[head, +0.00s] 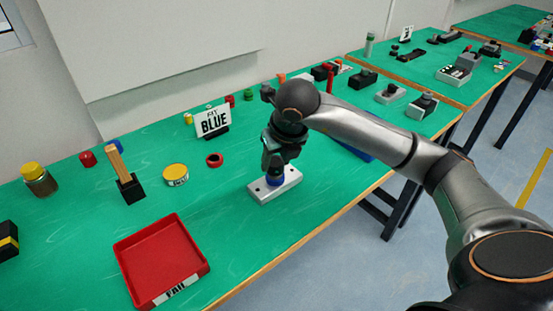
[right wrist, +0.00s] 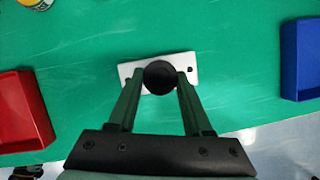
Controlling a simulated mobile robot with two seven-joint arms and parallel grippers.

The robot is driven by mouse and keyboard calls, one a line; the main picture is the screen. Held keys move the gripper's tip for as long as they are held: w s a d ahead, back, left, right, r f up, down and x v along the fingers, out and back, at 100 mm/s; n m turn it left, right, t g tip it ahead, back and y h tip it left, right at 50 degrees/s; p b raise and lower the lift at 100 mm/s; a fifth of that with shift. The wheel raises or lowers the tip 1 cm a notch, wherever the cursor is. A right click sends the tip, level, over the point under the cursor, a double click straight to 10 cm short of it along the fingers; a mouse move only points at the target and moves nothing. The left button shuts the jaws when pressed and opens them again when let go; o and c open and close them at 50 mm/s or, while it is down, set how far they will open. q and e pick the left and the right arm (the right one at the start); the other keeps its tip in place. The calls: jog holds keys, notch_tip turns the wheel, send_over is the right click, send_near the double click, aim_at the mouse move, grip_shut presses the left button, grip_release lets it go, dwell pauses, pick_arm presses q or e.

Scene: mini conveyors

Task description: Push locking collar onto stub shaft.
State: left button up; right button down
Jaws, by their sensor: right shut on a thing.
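My right gripper (head: 274,170) points straight down over a white base block (head: 287,187) near the table's front edge. In the right wrist view its two fingers (right wrist: 160,85) are closed on a dark round piece, which I take for the locking collar (right wrist: 160,75). A blue ring-shaped part (head: 275,181) shows just under the fingertips in the head view, on the block. The stub shaft is hidden under the gripper and the held piece, so I cannot tell how far the collar sits on it. My left gripper is not in view.
A red FAIL tray (head: 160,297) lies to the left. A blue tray (right wrist: 303,60) is to the right. The green table around the block is clear.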

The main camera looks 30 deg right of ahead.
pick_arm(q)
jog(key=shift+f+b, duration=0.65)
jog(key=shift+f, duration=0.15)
pick_arm(e)
jog(key=shift+f, duration=0.8)
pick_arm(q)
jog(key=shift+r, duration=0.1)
pick_arm(e)
jog(key=shift+c, duration=1.2)
grip_release()
jog(key=shift+r, duration=0.1)
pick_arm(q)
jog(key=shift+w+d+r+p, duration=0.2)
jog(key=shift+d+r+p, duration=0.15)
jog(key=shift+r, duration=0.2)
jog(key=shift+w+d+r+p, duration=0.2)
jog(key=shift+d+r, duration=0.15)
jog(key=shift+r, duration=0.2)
pick_arm(e)
jog(key=d+v, duration=0.1)
jog(key=v, duration=1.1)
jog(key=shift+a+r, duration=0.3)
jog(key=shift+a, duration=0.2)
